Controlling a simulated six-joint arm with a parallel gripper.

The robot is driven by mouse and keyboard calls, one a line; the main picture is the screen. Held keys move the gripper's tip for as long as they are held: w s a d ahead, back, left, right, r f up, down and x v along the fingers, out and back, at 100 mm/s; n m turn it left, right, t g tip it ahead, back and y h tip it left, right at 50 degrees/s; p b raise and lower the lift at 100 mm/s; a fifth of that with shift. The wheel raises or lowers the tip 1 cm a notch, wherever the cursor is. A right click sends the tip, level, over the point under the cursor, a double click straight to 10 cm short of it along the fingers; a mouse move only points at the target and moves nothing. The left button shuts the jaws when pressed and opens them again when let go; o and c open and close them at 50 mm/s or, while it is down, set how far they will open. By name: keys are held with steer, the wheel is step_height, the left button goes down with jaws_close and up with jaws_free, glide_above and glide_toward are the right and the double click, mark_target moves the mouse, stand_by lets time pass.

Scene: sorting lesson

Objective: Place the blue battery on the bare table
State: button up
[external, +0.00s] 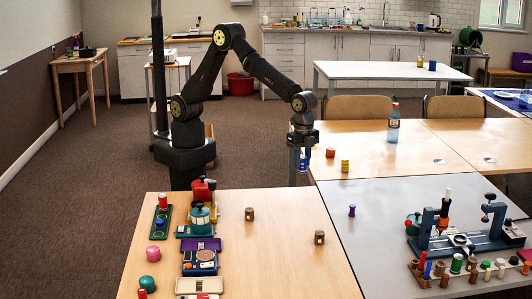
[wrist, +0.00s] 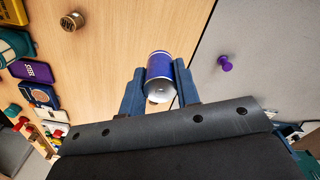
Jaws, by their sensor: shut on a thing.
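The blue battery (wrist: 159,68) is a short blue cylinder with a silvery end. In the wrist view it sits between the two fingers of my gripper (wrist: 160,72), which are shut on it from both sides. In the external view my gripper (external: 301,160) points down beyond the far right part of the front wooden table (external: 270,265), near the grey table.
Two brown cylinders (external: 250,214) (external: 319,237) stand apart on the wooden table. Toy sets, including a teal pot (external: 200,216), crowd its left side. A purple peg (external: 352,210) stands on the grey table. Red (external: 330,152) and yellow (external: 345,165) cylinders stand on the table behind.

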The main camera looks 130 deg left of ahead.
steer(key=s+a+n, duration=0.2)
steer(key=s+a, duration=0.1)
steer(key=a, duration=1.1)
steer(key=s+a+n, duration=0.3)
steer(key=a, duration=1.1)
steer(key=s+a+n, duration=0.2)
steer(key=s+a, duration=0.1)
steer(key=a, duration=1.2)
steer(key=s+a+f, duration=0.1)
steer(key=a+f, duration=0.2)
steer(key=f, duration=0.1)
steer(key=a+f, duration=0.3)
steer(key=f, duration=0.1)
steer(key=s+a+f, duration=0.1)
steer(key=a+f, duration=0.3)
steer(key=shift+s, duration=0.3)
steer(key=shift+s+a+f, duration=0.1)
steer(key=shift+a+f, duration=0.2)
steer(key=shift+f, duration=1.85)
